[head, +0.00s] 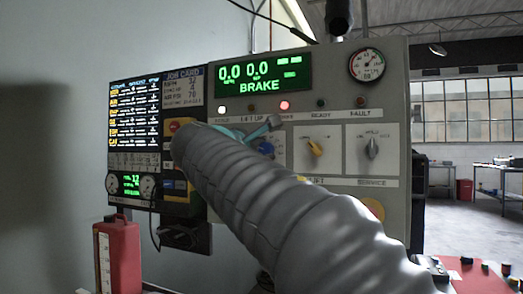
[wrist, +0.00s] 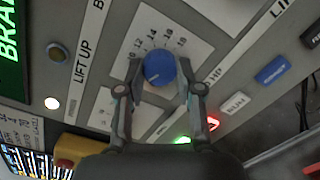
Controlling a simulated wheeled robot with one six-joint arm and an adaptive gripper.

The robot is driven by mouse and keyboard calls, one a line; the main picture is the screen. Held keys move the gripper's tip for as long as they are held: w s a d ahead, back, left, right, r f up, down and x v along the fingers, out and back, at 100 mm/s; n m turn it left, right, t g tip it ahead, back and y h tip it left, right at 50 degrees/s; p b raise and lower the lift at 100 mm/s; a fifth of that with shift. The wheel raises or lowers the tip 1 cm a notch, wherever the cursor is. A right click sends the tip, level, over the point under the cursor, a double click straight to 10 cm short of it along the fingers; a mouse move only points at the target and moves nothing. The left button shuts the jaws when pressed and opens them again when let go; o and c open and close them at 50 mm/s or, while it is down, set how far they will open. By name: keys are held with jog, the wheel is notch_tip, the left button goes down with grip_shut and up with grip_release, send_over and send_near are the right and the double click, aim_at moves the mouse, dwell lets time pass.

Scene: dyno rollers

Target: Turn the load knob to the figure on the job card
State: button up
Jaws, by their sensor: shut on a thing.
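The blue load knob (wrist: 159,67) sits on a white dial plate (wrist: 190,45) with printed figures, of which I make out about 12 to 18. In the wrist view my gripper (wrist: 159,72) has one finger on each side of the knob, shut on it. The knob's pointer mark is too small to read. In the head view my arm covers much of the knob (head: 268,148) and my gripper (head: 258,132) shows only in part. The job card (head: 183,86) is left of the green display; its lines are small, with figures like 32, 4 and 70.
The green display (head: 263,73) reads 0.0, 0.0 and BRAKE. A yellow box with a red button (wrist: 66,163) is near my gripper. A red container (head: 118,255) stands at lower left.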

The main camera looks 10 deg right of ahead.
jog(key=n, duration=0.3)
jog(key=shift+n, duration=0.4)
jog(key=shift+n+t, duration=0.3)
jog(key=shift+n, duration=1.6)
jog(key=shift+f, duration=0.1)
jog(key=o, duration=1.2)
jog(key=shift+c, duration=0.2)
jog(key=v, duration=1.2)
jog(key=shift+f, duration=0.1)
